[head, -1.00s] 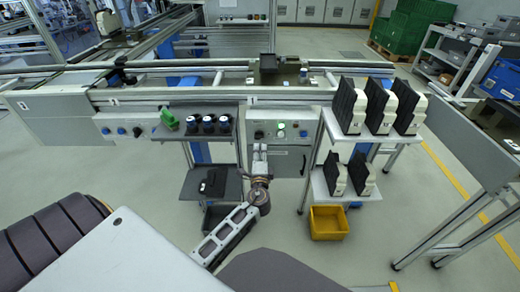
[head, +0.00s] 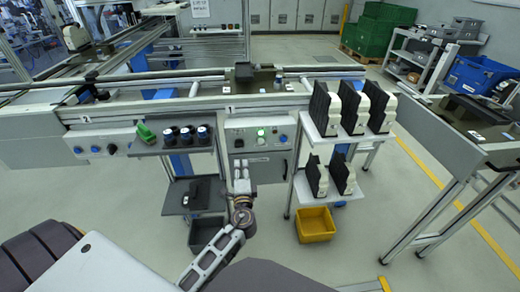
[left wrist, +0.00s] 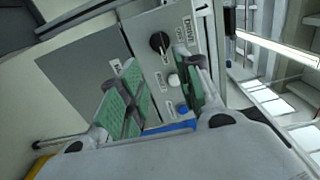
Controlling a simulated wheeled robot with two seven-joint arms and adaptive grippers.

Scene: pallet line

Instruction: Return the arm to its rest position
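My left gripper (head: 241,172) shows at the middle of the head view, low in front of the grey control cabinet (head: 270,166). My left arm reaches up to it from the bottom edge. In the left wrist view the two green-padded fingers (left wrist: 160,95) stand apart, with nothing visible between them. Behind them is a panel with a black knob (left wrist: 160,42) and a white button (left wrist: 173,80). I cannot tell whether the fingers touch the panel. My right gripper is not in view.
A dark shelf with blue-capped items (head: 187,134) and a green part (head: 146,133) is left of the cabinet. White shelves with black-and-white units (head: 352,106) and a yellow bin (head: 315,225) are to the right. Open floor (head: 365,245) lies at right front.

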